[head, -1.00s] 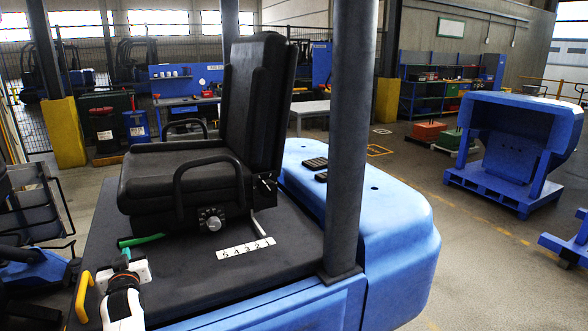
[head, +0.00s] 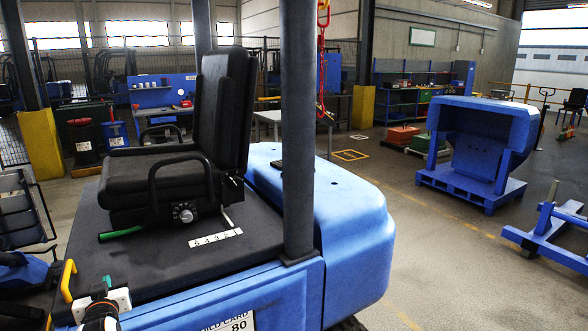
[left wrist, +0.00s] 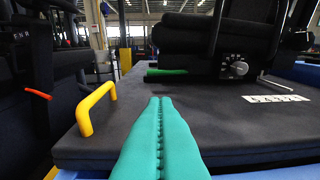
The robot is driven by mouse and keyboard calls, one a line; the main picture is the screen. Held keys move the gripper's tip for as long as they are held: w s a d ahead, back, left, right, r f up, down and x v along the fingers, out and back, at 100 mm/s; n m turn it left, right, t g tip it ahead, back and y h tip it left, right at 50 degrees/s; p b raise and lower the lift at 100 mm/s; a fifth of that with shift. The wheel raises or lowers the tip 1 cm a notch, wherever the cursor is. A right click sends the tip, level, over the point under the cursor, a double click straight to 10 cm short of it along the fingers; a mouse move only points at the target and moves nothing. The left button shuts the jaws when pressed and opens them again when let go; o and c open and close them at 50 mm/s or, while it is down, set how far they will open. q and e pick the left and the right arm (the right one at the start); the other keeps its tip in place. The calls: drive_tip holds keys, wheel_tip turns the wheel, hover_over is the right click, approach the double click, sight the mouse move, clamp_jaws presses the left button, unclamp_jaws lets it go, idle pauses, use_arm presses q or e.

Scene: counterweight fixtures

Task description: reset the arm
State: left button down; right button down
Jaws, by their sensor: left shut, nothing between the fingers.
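My left gripper (head: 107,281) is low at the left in the head view, at the near edge of the vehicle's dark deck (head: 150,262). Its green fingers (left wrist: 160,105) are shut together with nothing between them in the left wrist view. They point over the deck toward the black seat (head: 170,170). A green bar (head: 120,233) lies at the seat's base, beyond the fingertips and apart from them. It also shows in the left wrist view (left wrist: 166,73). A yellow handle (head: 67,281) stands left of the gripper (left wrist: 97,108). My right gripper is not in view.
A dark post (head: 298,130) rises from the deck right of the seat. The blue rear body (head: 330,215) bulges beyond it. A red chain (head: 322,70) hangs behind. A blue counterweight on a pallet (head: 475,150) and a blue stand (head: 555,235) are at the right, with clear floor between.

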use_arm(q)
drive_tip(key=s+d+f+m+g+h, duration=0.2)
drive_tip(key=s+d+f+g, duration=0.1)
drive_tip(key=s+d+f, duration=0.4)
drive_tip(key=s+d+f+m+g+h, duration=0.25)
drive_tip(key=s+d+f, duration=0.25)
drive_tip(key=s, duration=0.5)
drive_tip(key=s+d+f+m+g+h, duration=0.1)
drive_tip(key=s+d+g, duration=0.1)
drive_tip(key=s+d, duration=0.35)
drive_tip(key=s+d+f+m+g+h, duration=0.1)
drive_tip(key=s+d+g, duration=0.15)
drive_tip(key=s, duration=0.65)
drive_tip(key=s+d+f+m+g+h, duration=0.1)
drive_tip(key=s+d+f+h, duration=0.1)
drive_tip(key=s+d, duration=0.45)
wheel_tip(320, 180, down, 25)
drive_tip(key=s+a+g+b, duration=0.1)
drive_tip(key=s+a+b, duration=0.1)
drive_tip(key=s+a+f+g+b, duration=0.1)
drive_tip(key=s+a+f, duration=0.1)
drive_tip(key=s+f, duration=1.5)
wheel_tip(320, 180, down, 2)
drive_tip(key=shift+a+f+g, duration=0.25)
drive_tip(key=shift+a+g, duration=0.05)
drive_tip(key=shift+a, duration=0.05)
drive_tip(key=shift+m+y, duration=0.25)
